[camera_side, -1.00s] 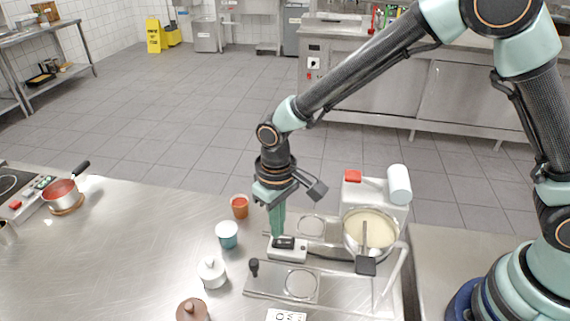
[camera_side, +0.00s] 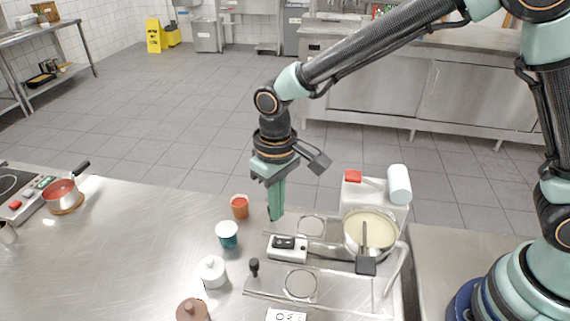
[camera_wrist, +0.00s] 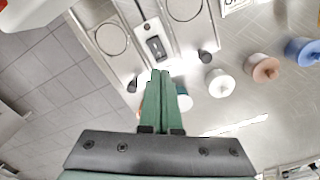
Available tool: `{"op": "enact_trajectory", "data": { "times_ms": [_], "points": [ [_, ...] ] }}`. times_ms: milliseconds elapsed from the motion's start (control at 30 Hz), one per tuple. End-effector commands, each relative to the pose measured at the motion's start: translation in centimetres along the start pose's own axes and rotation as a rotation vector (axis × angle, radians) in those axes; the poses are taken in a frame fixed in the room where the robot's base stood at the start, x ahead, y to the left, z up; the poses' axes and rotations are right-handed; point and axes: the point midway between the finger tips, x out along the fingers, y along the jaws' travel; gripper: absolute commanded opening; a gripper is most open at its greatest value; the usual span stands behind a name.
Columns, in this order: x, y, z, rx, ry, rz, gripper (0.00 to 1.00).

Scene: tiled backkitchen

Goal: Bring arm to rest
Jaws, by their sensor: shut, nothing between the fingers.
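My gripper (camera_side: 276,217) is shut and empty, with its green fingers pointing down. It hangs above the steel counter (camera_side: 130,255), behind the small white switch box (camera_side: 287,254) with a black rocker switch on top. In the wrist view the closed fingers (camera_wrist: 160,74) lie together, and the switch box (camera_wrist: 156,47) shows just beyond their tips. The fingers partly hide a teal cup in that view.
A teal cup (camera_side: 227,234), an orange cup (camera_side: 240,206), a white lidded pot (camera_side: 212,271) and a brown one (camera_side: 192,311) stand left of the switch box. A mixer with a bowl (camera_side: 370,233) stands to the right. The left counter is mostly clear.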

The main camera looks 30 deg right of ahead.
Motion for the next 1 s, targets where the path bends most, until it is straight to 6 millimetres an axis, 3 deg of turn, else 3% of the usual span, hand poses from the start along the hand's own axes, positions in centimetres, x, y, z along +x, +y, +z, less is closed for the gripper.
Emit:
{"op": "enact_trajectory", "data": {
  "times_ms": [167, 467, 700, 1000],
  "points": [
    [-0.7, 0.6, 0.1, 0.008, 0.013, -0.003, 0.0],
    [-7.5, 7.0, 2.1, 0.082, 0.149, -0.022, 0.0],
    [-11.8, 12.2, 6.0, 0.149, 0.276, -0.012, 0.0],
    [-14.3, 16.9, 11.6, 0.226, 0.425, 0.033, 0.0]
  ]
}}
